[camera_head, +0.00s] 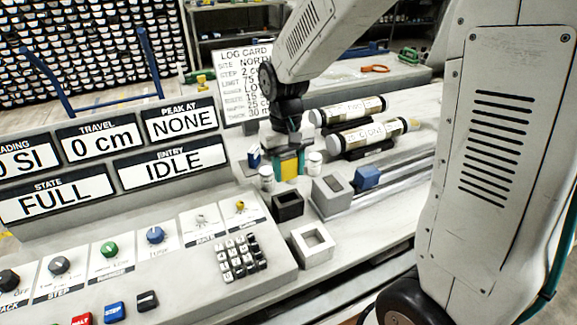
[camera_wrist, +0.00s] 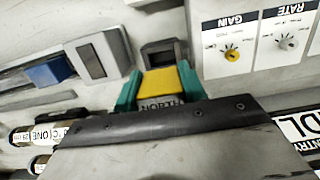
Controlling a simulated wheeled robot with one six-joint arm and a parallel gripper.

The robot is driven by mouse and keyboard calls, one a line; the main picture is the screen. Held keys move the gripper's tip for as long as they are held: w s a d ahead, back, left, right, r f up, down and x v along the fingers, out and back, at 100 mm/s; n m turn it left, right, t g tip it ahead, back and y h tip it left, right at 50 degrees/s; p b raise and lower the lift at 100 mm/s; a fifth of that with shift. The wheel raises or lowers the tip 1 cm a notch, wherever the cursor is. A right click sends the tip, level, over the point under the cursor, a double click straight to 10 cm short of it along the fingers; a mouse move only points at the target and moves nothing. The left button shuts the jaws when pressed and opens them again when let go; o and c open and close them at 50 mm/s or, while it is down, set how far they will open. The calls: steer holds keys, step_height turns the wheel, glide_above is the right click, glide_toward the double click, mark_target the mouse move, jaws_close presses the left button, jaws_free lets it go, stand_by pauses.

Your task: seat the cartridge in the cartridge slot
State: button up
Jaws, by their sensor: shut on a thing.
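My gripper (camera_head: 289,165) is shut on a yellow cartridge (camera_head: 289,169), held between its green fingers. In the wrist view my gripper (camera_wrist: 160,90) has the cartridge (camera_wrist: 161,84) between its fingers, with dark lettering on its face. A dark open-topped box (camera_head: 287,207) stands on the bench, nearer the head camera than the cartridge. In the wrist view this dark box (camera_wrist: 162,50) is just beyond the cartridge's edge, and the cartridge appears outside it. No label shows which holder is the cartridge slot. The cartridge's lower end is hard to make out.
A grey block with a recess (camera_head: 331,195), a white open box (camera_head: 312,246) and a blue block (camera_head: 366,177) stand near the dark box. Labelled cylinders (camera_head: 368,136) lie behind. The control console (camera_head: 150,262) borders the left. Small white jars (camera_head: 315,164) flank the gripper.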

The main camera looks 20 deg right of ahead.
mark_target(289, 179)
steer(key=shift+s+f, duration=0.15)
steer(key=shift+f, duration=2.75)
steer(key=shift+f, duration=0.9)
steer(key=o, duration=1.2)
steer(key=shift+c, duration=0.2)
steer(key=r, duration=0.5)
steer(key=w+r, duration=0.1)
steer(key=r, duration=0.1)
steer(key=shift+r, duration=0.35)
